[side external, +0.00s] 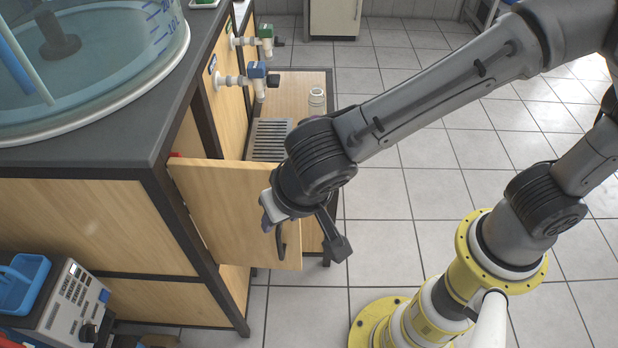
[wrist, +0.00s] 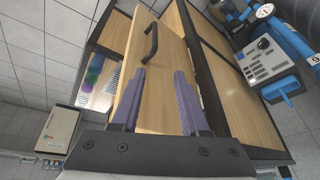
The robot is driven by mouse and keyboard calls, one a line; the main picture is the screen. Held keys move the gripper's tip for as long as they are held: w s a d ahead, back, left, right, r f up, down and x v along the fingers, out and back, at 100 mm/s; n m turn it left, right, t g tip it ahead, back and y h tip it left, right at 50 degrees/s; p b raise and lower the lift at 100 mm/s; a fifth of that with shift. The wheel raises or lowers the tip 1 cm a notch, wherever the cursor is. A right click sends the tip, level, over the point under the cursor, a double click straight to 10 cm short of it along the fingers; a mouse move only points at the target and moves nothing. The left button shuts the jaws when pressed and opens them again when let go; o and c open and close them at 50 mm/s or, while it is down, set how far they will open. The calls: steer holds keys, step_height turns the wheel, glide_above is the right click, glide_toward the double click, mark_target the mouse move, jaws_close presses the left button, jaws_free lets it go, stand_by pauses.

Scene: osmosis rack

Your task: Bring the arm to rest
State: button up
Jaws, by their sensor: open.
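My gripper (side external: 268,208) hangs at the end of my bent arm, in front of the open wooden cabinet door (side external: 208,200) in the side view. In the wrist view the two purple fingers of my gripper (wrist: 160,76) stand apart with nothing held between them. The door's dark handle (side external: 281,240) is just below my gripper in the side view and partly hidden by it. In the wrist view the handle (wrist: 151,42) lies beyond the fingertips, apart from them. I cannot tell the exact distance from fingers to door.
A dark counter (side external: 130,150) carries a large clear tank (side external: 90,90) at the left. A blue valve (side external: 257,70) and a green valve (side external: 265,32) stick out from the panel. A small bottle (side external: 317,101) stands on a wooden surface. Tiled floor (side external: 400,240) is open beside the cabinet.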

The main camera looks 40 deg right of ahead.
step_height(320, 180, up, 7)
steer(key=w+d+y, duration=0.1)
steer(key=w+d, duration=0.2)
steer(key=s+d+r, duration=0.1)
steer(key=d+r, duration=0.4)
steer(key=d, duration=0.6)
steer(key=s+d+n+t, duration=0.1)
steer(key=s+d+n, duration=0.1)
steer(key=s+d, duration=1.1)
steer(key=shift+s+d+f+n+h, duration=0.3)
steer(key=shift+s+d+n, duration=0.1)
steer(key=shift+d, duration=0.4)
steer(key=shift+r, duration=0.1)
